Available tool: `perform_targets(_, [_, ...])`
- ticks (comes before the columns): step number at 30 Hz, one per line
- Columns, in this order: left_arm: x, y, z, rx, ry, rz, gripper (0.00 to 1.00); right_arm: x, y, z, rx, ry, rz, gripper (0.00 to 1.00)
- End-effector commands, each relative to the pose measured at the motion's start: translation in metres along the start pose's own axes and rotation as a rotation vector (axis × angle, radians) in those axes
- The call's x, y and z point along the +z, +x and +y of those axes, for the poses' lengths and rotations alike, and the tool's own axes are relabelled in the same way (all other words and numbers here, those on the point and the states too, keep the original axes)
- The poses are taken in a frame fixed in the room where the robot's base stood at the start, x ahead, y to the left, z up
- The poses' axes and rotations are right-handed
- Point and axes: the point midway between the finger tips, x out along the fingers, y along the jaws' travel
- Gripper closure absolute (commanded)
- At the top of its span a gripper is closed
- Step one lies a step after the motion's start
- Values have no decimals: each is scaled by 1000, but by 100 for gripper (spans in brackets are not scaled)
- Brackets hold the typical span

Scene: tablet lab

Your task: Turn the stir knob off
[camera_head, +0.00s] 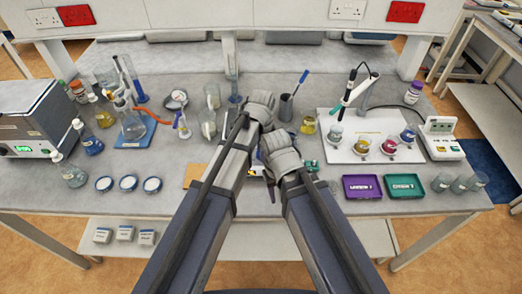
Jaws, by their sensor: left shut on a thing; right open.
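I cannot make out a stir knob in the head view. My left gripper (262,105) is over the middle of the bench, beyond my right one. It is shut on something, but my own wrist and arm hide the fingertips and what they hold. My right gripper (278,152) is just nearer and slightly to the right, close to the left one. It is open, with its fingertips mostly hidden. A grey box instrument (38,122) with a lit green display stands at the far left, away from both grippers.
Flasks and bottles stand at the left, with three round dishes (128,183) in front. A white tray (338,151) with several small jars is at the right, beside a meter (440,137). Purple (362,188) and green (404,186) trays lie in front. A dark pen cup (286,107) stands near my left gripper.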

Motion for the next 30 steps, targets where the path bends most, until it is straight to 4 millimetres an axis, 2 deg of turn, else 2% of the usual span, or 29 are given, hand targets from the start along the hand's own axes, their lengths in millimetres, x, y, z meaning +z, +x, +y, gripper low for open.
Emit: perform_targets(30, [-1, 0, -1, 0, -928, -37, 100, 0, 0, 0, 0, 0, 0, 50])
